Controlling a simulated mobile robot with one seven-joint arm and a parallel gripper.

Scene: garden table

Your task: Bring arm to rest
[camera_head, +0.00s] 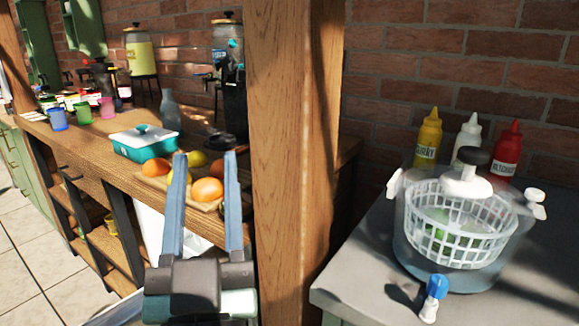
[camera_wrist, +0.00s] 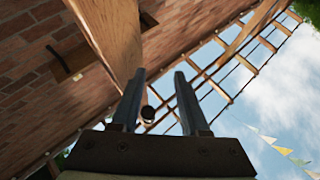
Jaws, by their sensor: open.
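My gripper (camera_head: 205,165) is raised in front of the wooden counter in the head view, with its two blue-grey fingers apart and nothing between them. In the wrist view the gripper (camera_wrist: 160,85) points upward past a wooden post toward the roof beams and sky. Its fingers are open there too. A small dark round thing shows between the fingers in the wrist view; it looks to be in the background, and I cannot tell what it is.
A wooden post (camera_head: 292,150) stands just right of my gripper. The wooden counter (camera_head: 105,175) holds fruit (camera_head: 207,190), a teal box (camera_head: 145,143), cups and dispensers. At right, a grey table (camera_head: 350,270) holds a clear bowl with a white basket (camera_head: 455,222) and sauce bottles (camera_head: 505,150).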

